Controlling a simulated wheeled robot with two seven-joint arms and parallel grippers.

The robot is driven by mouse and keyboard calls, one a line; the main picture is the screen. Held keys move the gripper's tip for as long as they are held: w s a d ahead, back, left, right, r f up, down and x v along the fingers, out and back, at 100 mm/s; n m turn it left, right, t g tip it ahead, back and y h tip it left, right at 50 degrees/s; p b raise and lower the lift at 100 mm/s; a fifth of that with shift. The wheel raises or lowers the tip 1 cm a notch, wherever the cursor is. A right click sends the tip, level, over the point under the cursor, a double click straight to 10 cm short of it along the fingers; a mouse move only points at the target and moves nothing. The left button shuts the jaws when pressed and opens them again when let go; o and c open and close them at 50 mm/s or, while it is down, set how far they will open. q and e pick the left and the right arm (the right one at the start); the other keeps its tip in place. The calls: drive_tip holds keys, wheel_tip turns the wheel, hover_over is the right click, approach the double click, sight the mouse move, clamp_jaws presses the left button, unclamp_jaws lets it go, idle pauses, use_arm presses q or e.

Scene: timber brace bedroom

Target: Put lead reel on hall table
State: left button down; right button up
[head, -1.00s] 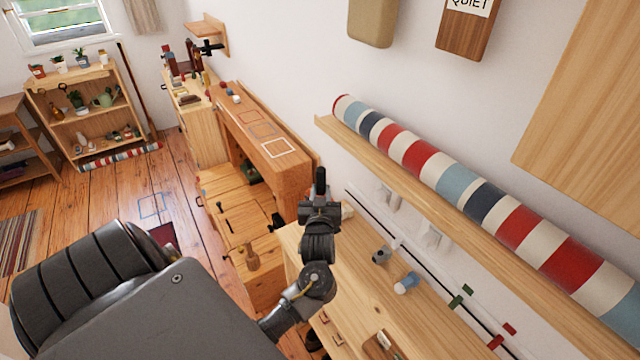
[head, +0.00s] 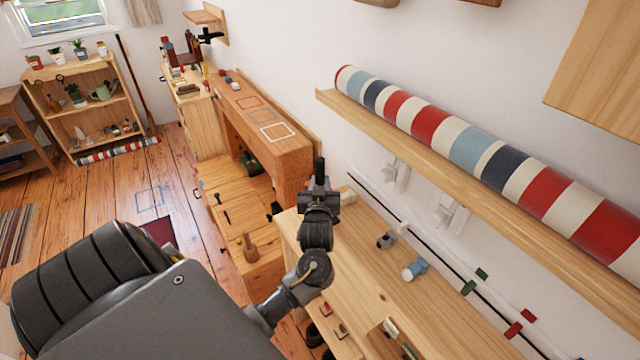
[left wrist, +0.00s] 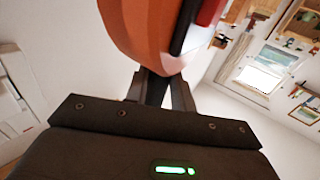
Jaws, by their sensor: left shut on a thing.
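My left gripper (head: 319,172) points away from me in the head view, beside the near end of the orange-brown wooden bench. It is shut on a rounded orange thing with a black strip and a red part, probably the lead reel (left wrist: 145,32), which fills the top of the left wrist view. In the head view the held thing cannot be made out. A light wooden table top (head: 350,290) lies below and to the right of the gripper; I cannot tell whether it is the hall table. My right gripper is not in view.
The orange-brown bench (head: 291,150) has outlined squares on top. A wall shelf (head: 400,135) bears a long striped roll (head: 430,125). A blue-and-white piece (head: 414,269) and other small things lie on the light table top.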

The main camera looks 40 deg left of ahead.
use_arm(q)
drive_tip(key=shift+r, duration=0.25)
drive_tip(key=shift+f, duration=0.15)
drive_tip(key=c, duration=1.5)
unclamp_jaws()
drive_tip(key=shift+f, duration=0.15)
drive_tip(key=o, duration=0.3)
drive_tip(key=shift+s+d, duration=0.1)
drive_tip(key=shift+o, duration=0.2)
drive_tip(key=b+v, duration=0.2)
drive_tip(key=v, duration=1)
drive_tip(key=shift+r, duration=0.2)
